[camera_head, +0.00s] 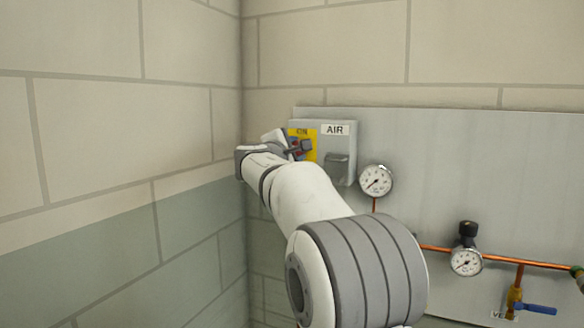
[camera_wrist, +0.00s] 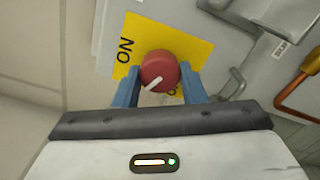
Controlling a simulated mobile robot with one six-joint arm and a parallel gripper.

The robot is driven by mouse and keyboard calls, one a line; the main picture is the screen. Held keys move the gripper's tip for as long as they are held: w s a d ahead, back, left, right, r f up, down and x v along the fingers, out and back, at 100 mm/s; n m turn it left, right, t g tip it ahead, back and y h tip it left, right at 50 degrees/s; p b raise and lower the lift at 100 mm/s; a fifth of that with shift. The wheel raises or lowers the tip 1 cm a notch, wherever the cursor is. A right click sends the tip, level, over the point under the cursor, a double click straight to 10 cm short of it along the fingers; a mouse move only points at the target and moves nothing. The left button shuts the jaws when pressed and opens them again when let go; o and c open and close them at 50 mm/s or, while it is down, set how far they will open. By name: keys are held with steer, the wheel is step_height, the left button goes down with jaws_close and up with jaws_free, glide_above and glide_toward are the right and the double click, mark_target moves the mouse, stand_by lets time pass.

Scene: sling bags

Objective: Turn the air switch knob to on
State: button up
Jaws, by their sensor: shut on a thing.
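The air switch box (camera_head: 343,153) is grey, labelled AIR, and is mounted on a grey panel. A yellow plate (camera_head: 312,140) marked ON is on its left part; in the wrist view the yellow plate (camera_wrist: 192,40) lies behind the knob. The red round knob (camera_wrist: 158,71) has a white pointer line, which points to the lower left in the wrist view, away from the ON lettering. My gripper (camera_wrist: 160,84) has its blue fingers on both sides of the knob, shut on it. In the head view my gripper (camera_head: 298,148) hides most of the knob.
A pressure gauge (camera_head: 376,181) is right of the box, and a second gauge (camera_head: 466,262) is lower right. A copper pipe (camera_head: 540,263) and a blue-handled valve (camera_head: 535,308) are at the right. The block wall (camera_head: 130,130) is close to my gripper's left.

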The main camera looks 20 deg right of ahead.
steer(key=m+b, duration=1.1)
steer(key=m, duration=0.1)
steer(key=shift+r+m, duration=0.15)
steer(key=shift+m, duration=0.15)
stand_by(0.4)
steer(key=o, duration=0.9)
steer(key=shift+d, duration=0.15)
steer(key=shift+c, duration=0.2)
steer(key=shift+o, duration=0.7)
steer(key=b+v, duration=0.2)
steer(key=v, duration=0.6)
steer(key=shift+w, duration=0.1)
